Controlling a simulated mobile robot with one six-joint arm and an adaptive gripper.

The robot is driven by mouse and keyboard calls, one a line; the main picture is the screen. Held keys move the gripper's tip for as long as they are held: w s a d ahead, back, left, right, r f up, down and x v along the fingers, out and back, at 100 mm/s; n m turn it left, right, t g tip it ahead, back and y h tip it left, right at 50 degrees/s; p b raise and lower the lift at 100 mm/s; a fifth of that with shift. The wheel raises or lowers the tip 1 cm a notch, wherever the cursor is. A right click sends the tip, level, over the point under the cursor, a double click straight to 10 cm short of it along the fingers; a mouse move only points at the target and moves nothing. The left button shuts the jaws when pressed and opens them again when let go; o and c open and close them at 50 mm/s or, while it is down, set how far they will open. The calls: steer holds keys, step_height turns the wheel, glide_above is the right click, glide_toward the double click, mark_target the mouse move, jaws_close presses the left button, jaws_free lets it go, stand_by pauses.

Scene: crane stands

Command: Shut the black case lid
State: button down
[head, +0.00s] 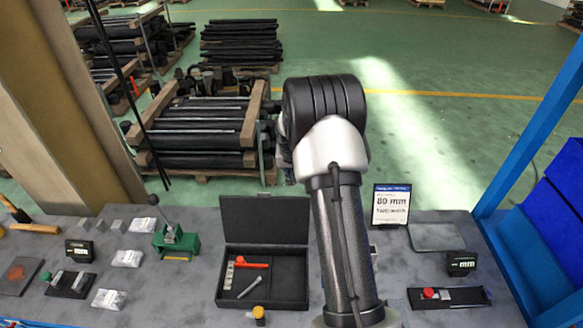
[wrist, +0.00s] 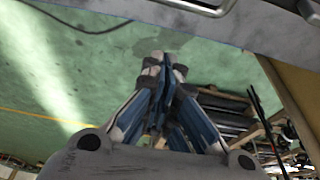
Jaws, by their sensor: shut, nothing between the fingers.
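The black case (head: 290,290) stands open on the grey bench top. Its lid (head: 262,221) stands up along the back edge. Inside lie a red-headed tool (head: 251,265), a grey pin (head: 249,288) and a light metal strip (head: 229,274). My arm rises just right of the case and overlaps its right side in the head view. My gripper (wrist: 163,62) shows in the wrist view with its fingertips together and nothing between them. It is apart from the lid. The head view does not show the fingers, and the wrist view does not show the case.
A green vise-like fixture (head: 176,243) stands left of the case. A yellow-topped piece (head: 259,315) is at its front. A sign (head: 391,205) and a black tray (head: 449,298) are to the right. Blue bins (head: 560,210) stand far right. Racks of dark bars (head: 200,130) lie beyond the bench.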

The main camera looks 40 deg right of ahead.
steer(key=s+a, duration=0.2)
steer(key=s, duration=0.1)
steer(key=shift+a+f, duration=0.15)
steer(key=shift+a, duration=0.05)
steer(key=shift+b, duration=0.45)
